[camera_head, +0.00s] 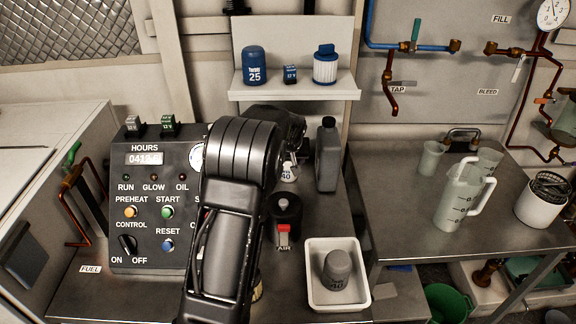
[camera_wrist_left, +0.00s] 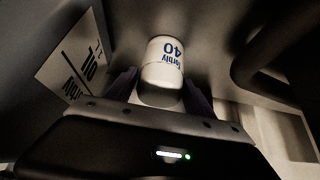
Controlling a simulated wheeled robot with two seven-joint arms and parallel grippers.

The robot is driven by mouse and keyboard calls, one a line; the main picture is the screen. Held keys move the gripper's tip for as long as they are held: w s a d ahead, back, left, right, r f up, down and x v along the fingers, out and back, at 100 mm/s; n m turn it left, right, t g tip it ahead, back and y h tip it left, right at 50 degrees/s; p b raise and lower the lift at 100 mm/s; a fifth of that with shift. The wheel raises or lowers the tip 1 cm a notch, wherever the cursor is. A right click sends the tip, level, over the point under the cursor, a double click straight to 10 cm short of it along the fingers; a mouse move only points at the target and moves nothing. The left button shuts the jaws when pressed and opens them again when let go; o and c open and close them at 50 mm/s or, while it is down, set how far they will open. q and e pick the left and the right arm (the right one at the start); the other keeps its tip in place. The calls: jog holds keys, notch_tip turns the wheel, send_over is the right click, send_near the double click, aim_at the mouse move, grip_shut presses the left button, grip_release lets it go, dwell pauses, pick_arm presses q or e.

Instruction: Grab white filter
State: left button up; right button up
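The white filter, marked 40 in blue, shows in the head view (camera_head: 288,174) on the bench below the wall shelf, partly hidden by my left gripper. In the left wrist view the white filter (camera_wrist_left: 164,66) lies straight ahead, between the two dark fingers. My left gripper (camera_head: 291,146) is at the filter from above and behind the arm. In the left wrist view the left gripper (camera_wrist_left: 160,90) has one finger on each side of the filter, spread about its width. Whether they touch it is unclear. My right gripper is not in view.
A white tray (camera_head: 313,297) holds a grey filter (camera_head: 338,270). A control panel (camera_head: 150,200) stands left. The shelf (camera_head: 300,91) overhangs behind.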

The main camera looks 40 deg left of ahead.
aim_at(289, 175)
pick_arm(q)
jog(key=c, duration=1.3)
jog(key=shift+o, duration=0.2)
jog(key=shift+r, duration=0.15)
jog(key=shift+d+r+b, duration=0.1)
jog(key=shift+r+b, duration=0.35)
jog(key=s+d, duration=0.1)
jog(key=s, duration=0.1)
jog(key=s+d+b, duration=0.1)
jog(key=s+d, duration=0.1)
jog(key=s+d+b, duration=0.1)
jog(key=s+d, duration=0.1)
jog(key=shift+s, duration=0.15)
notch_tip(289, 175, up, 14)
jog(key=shift+a, duration=0.15)
jog(key=shift+f, duration=0.1)
